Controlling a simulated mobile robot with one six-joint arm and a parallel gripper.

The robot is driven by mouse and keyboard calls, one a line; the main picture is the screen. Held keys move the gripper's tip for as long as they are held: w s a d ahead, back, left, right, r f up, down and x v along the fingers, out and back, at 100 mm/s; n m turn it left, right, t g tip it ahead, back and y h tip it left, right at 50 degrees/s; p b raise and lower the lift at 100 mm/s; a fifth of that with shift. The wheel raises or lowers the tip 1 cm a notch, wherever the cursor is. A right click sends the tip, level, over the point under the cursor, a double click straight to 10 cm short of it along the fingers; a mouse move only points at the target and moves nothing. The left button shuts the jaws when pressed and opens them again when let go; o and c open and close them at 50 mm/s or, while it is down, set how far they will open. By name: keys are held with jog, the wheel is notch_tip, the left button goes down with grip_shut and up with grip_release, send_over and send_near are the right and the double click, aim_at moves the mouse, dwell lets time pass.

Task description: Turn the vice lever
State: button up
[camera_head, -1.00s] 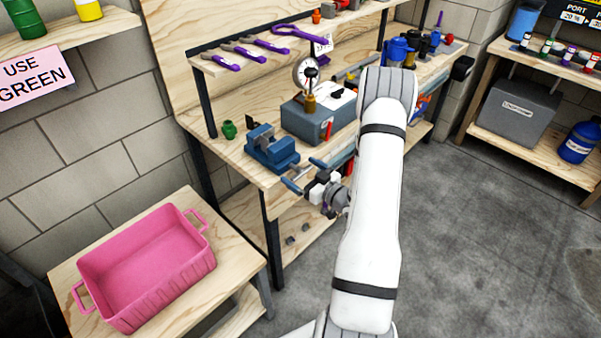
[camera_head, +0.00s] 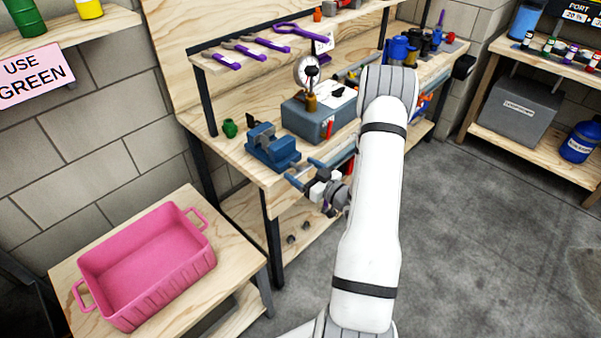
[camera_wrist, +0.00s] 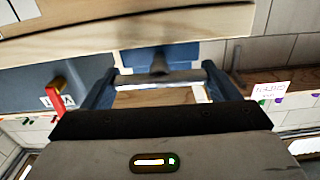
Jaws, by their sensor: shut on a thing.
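The blue vice (camera_head: 272,148) is fixed at the near left corner of the wooden workbench, and part of it also shows in the wrist view (camera_wrist: 182,54). My gripper (camera_head: 305,173) is in front of the vice, with its two blue fingers on either side of the lever. In the wrist view, the vice lever (camera_wrist: 160,77) is a grey bar lying crosswise between the fingertips of my gripper (camera_wrist: 160,80). The gripper is shut on it, end to end. In the head view the lever is too small to make out clearly.
A grey box (camera_head: 318,117) with a gauge stands right behind the vice. A small green object (camera_head: 230,129) is left of it. The workbench edge (camera_head: 240,163) is close to the gripper. A pink bin (camera_head: 147,265) sits on a low table at left. Open floor lies right.

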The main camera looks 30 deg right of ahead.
jog(key=m+b, duration=0.1)
jog(key=m, duration=0.3)
jog(key=shift+s+f, duration=0.1)
jog(key=shift+f, duration=0.1)
jog(key=m, duration=0.5)
jog(key=shift+m, duration=0.4)
jog(key=m+p, duration=0.1)
jog(key=m, duration=0.4)
jog(key=shift+d+f, duration=0.1)
jog(key=m+p, duration=0.1)
jog(key=m, duration=0.4)
jog(key=shift+f, duration=0.1)
jog(key=shift+m, duration=0.5)
jog(key=o, duration=0.9)
